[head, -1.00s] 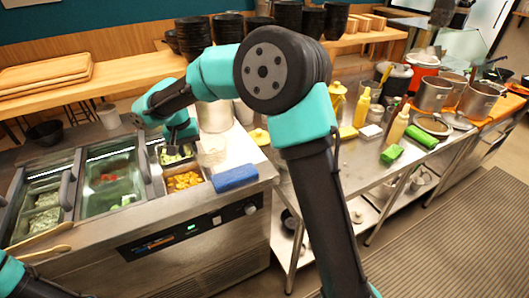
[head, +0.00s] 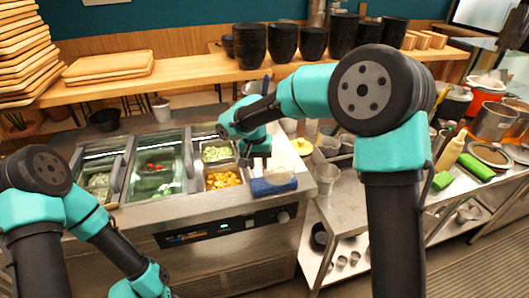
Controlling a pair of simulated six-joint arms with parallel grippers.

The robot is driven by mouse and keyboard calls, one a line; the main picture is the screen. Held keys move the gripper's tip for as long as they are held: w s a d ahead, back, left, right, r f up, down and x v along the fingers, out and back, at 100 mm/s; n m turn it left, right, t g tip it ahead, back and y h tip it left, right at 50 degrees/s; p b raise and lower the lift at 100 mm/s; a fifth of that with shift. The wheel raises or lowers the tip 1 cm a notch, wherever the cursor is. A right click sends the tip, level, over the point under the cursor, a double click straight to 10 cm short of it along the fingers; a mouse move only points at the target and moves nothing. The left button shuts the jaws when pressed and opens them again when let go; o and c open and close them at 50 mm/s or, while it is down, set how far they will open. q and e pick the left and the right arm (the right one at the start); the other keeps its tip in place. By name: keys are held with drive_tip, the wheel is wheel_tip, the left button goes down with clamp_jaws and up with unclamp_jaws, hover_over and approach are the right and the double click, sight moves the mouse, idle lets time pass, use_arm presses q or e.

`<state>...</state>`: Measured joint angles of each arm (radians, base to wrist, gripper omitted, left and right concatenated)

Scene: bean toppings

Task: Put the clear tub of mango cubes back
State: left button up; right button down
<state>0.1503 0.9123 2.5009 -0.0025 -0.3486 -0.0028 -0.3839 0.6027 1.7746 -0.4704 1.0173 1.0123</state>
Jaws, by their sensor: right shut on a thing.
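My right gripper (head: 258,162) is above the front right corner of the topping counter, pointing down. It appears shut on the rim of a clear tub (head: 282,180), which shows just right of the fingertips, over a blue cloth (head: 262,188). The tub's contents are too faint to tell. Orange mango cubes (head: 222,180) lie in the counter's front right compartment, left of the gripper. My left gripper (head: 160,293) is at the bottom edge of the view, mostly cut off, and its jaws do not show clearly.
Diced green topping (head: 216,154) fills the compartment behind the mango. Glass-lidded wells (head: 156,168) lie to the left. A steel table (head: 345,205) with pots and bottles is to the right.

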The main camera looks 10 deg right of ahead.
drive_tip(key=w+d, duration=0.1)
drive_tip(key=w, duration=0.7)
drive_tip(key=w+d+f, duration=0.1)
drive_tip(key=w, duration=0.3)
drive_tip(key=shift+w+d+f, duration=0.1)
drive_tip(key=shift+w+d, duration=0.2)
drive_tip(key=shift+w+f, duration=0.1)
drive_tip(key=shift+w, duration=0.25)
drive_tip(key=shift+f, duration=1.7)
drive_tip(key=shift+f, duration=0.15)
drive_tip(key=c, duration=0.8)
unclamp_jaws()
drive_tip(key=r, duration=0.8)
drive_tip(key=a+r, duration=0.1)
drive_tip(key=r, duration=0.3)
drive_tip(key=shift+w+r, duration=0.1)
drive_tip(key=shift+r, duration=0.05)
